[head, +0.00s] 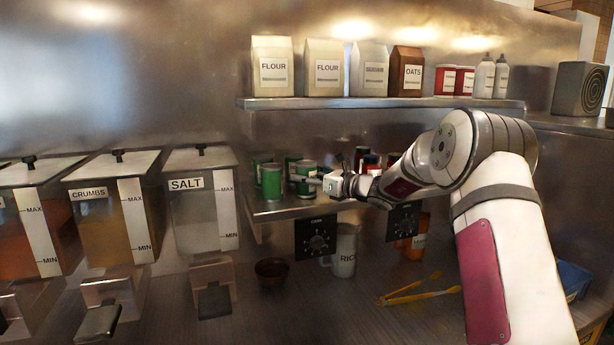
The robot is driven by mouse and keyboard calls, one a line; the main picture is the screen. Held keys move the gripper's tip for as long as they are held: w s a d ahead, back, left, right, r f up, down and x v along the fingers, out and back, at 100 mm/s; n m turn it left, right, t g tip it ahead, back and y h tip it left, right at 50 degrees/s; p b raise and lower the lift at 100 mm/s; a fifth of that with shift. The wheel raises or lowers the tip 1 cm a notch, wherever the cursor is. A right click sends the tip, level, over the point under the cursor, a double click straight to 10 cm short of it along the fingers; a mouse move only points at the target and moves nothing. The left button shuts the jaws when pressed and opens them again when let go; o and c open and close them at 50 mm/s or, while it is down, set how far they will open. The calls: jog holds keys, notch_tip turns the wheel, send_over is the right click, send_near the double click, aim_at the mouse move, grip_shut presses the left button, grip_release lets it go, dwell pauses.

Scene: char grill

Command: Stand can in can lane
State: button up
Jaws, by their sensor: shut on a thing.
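Several green cans (271,181) stand upright at the left end of the lower steel shelf (283,209). My gripper (318,182) reaches in from the right at that shelf and is shut on a green can (305,173), which looks upright. The fingers cover part of this can, and I cannot tell whether its base touches the shelf.
Red-labelled containers (370,163) stand behind my gripper on the same shelf. The upper shelf (385,103) carries flour, sugar and oats packages. Salt (201,208) and crumbs (112,217) dispensers stand left.

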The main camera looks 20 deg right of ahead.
jog(key=o, duration=1.5)
jog(key=shift+f, duration=0.1)
jog(key=shift+o, duration=0.2)
